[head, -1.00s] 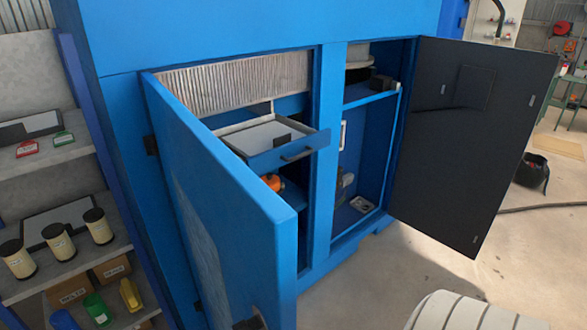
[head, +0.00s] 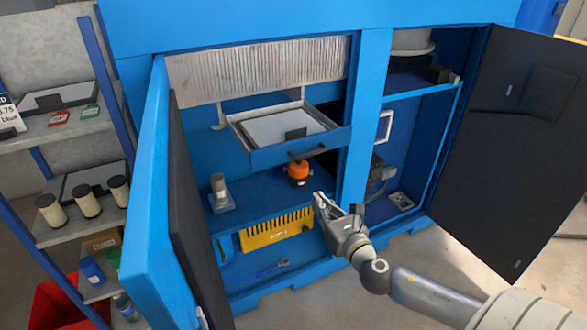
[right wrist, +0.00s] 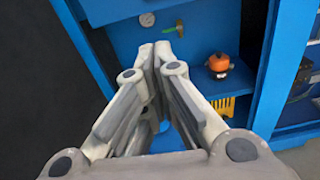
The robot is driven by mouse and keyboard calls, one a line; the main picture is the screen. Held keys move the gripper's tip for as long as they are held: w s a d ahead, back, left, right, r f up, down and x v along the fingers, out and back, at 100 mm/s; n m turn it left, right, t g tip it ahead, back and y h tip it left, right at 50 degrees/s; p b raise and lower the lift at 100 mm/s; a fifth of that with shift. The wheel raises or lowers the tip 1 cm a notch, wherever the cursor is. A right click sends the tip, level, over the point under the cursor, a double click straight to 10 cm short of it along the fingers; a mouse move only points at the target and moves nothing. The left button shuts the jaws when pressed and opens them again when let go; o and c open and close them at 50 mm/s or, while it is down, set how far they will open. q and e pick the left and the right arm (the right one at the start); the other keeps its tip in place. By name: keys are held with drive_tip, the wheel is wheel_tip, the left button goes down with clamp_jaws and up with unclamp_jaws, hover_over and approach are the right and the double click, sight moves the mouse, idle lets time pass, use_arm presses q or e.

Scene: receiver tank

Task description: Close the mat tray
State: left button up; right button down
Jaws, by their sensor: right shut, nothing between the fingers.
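The mat tray (head: 337,142) is a blue drawer with a dark handle (head: 308,152) on its front and a light mat (head: 280,127) inside. It is pulled out of the blue cabinet, below a pleated panel. My right gripper (head: 319,198) is in front of the cabinet, below the tray and apart from it. Its fingers are shut and empty, and in the right wrist view (right wrist: 161,48) they point toward the cabinet's inside. My left gripper is not in view.
The left door (head: 147,195) and the dark right door (head: 520,135) stand open. An orange-topped part (head: 298,169) sits on a blue shelf under the tray; a yellow slotted piece (head: 277,230) is lower. A rack with jars (head: 86,202) stands left.

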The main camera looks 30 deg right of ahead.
drive_tip(key=w+d+r+p, duration=0.1)
drive_tip(key=w+p, duration=0.2)
drive_tip(key=w, duration=1.1)
drive_tip(key=shift+d+n+p, duration=0.15)
drive_tip(key=shift+n+p, duration=0.15)
drive_tip(key=shift+r, duration=0.15)
